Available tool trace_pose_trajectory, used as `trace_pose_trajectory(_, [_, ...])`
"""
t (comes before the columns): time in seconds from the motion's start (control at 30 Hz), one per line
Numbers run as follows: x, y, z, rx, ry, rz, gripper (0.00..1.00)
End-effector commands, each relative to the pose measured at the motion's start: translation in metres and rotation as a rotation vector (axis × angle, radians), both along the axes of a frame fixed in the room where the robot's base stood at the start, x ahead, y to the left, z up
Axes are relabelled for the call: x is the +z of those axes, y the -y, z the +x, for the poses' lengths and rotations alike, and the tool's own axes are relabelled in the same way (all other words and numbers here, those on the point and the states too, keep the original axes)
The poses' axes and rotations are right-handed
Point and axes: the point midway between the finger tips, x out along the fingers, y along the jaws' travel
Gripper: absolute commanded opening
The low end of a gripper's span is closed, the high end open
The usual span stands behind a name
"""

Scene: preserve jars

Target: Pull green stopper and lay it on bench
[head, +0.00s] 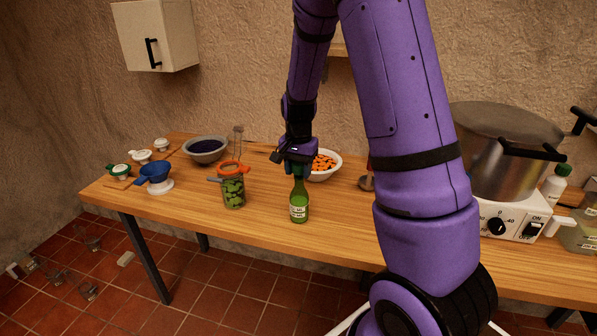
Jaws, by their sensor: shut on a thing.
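A green glass bottle (299,207) with a pale label stands upright on the wooden bench (335,226), near the middle of the view. My gripper (297,170) points down over the top of its neck and is shut there on the green stopper. The fingers hide the stopper almost wholly. I cannot tell whether it still sits in the neck or is a little clear of it.
An open clip jar of green pieces (233,190) stands just left of the bottle. A white bowl of orange pieces (323,165) is close behind. A blue funnel (155,175) stands farther left; a steel pot (505,150) is at right. Bench in front right of the bottle is clear.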

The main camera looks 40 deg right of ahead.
Motion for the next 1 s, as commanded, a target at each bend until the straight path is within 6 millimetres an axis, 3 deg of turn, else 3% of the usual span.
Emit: trace_pose_trajectory(1.0, [0.026,0.0,0.0,0.0,-0.001,-0.001,0.15])
